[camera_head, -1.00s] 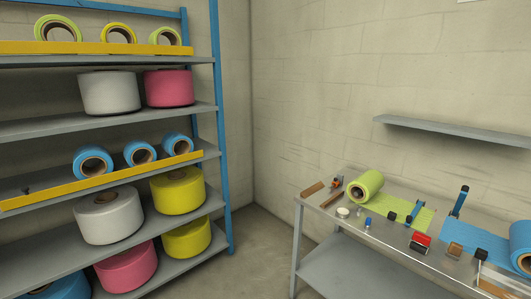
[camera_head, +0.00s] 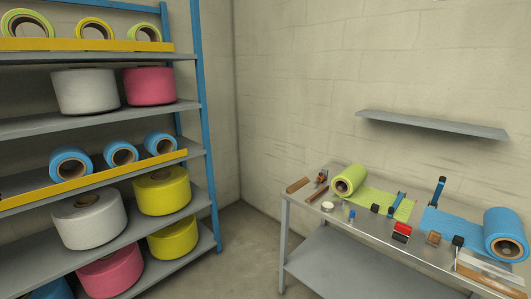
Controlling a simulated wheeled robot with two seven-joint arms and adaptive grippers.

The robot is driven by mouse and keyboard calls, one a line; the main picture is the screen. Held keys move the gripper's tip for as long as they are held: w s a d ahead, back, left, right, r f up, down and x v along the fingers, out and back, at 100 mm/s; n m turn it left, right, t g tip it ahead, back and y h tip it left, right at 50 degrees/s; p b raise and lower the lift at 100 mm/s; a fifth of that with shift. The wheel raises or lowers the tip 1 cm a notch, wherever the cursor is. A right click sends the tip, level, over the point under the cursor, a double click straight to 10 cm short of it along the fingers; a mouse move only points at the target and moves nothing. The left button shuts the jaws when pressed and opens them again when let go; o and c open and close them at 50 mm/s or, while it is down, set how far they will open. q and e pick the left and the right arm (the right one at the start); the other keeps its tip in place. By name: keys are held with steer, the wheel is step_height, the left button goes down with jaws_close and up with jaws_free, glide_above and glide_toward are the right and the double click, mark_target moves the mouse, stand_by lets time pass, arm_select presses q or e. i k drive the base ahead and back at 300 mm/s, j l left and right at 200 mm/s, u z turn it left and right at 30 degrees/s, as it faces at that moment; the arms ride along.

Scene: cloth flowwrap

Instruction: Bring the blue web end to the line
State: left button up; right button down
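A blue roll (camera_head: 505,234) lies on the right part of the steel table. Its blue web (camera_head: 450,226) is unrolled flat to the left along the tabletop. A dark upright clamp-like tool (camera_head: 438,192) stands at the back edge of this web. A small black block (camera_head: 458,241) sits at its front edge. I cannot make out a line marking at this size. Neither of my grippers shows in the head view.
On the steel table (camera_head: 375,241) a green roll (camera_head: 348,180) has its own green web (camera_head: 385,203) laid out. Small tools lie along the front, including a red block (camera_head: 401,232). A shelving rack (camera_head: 203,130) full of rolls stands left. A wall shelf (camera_head: 430,125) hangs above. Bare floor (camera_head: 240,235) lies between.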

mark_target(452, 227)
steer(key=z, duration=1.6)
